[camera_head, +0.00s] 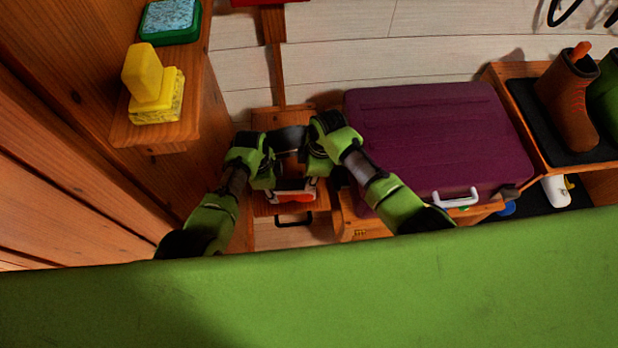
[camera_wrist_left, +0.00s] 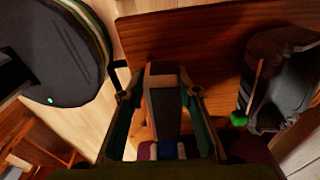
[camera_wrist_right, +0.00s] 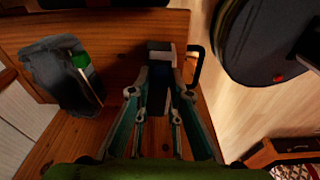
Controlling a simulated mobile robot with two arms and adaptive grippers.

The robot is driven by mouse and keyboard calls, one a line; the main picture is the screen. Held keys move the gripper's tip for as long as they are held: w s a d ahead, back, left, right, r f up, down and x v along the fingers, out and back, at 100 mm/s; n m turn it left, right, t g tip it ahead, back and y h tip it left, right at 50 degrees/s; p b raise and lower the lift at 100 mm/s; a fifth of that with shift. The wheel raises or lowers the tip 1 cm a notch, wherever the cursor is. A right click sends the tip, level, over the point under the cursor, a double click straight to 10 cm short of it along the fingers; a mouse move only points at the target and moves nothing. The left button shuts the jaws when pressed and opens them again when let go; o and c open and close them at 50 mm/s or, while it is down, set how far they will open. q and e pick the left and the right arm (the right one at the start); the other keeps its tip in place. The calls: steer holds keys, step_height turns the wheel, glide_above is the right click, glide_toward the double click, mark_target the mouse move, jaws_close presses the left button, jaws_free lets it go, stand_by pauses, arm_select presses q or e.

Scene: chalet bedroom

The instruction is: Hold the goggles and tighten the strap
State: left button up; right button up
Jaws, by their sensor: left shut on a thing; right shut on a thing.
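The exact grip points are partly hidden.
A purple suitcase (camera_head: 430,140) lies close to the right of my right arm. A wooden shelf (camera_head: 150,132) with yellow blocks (camera_head: 152,85) is at the left. A black loop (camera_head: 293,221) shows below the goggles.

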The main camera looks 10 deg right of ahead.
mark_target(292, 186)
steer(key=shift+w+a, duration=0.15)
steer(key=shift+a, duration=2.15)
steer(key=o, duration=0.8)
steer(key=shift+a, duration=0.1)
steer(key=shift+o, duration=0.2)
steer(key=shift+d+r, duration=0.15)
steer(key=shift+r, duration=0.85)
steer(key=shift+d+r, duration=0.2)
steer(key=shift+r, duration=0.75)
steer(key=shift+d+r, duration=0.15)
steer(key=shift+r, duration=0.85)
arm_select(q)
steer(key=o, duration=1.1)
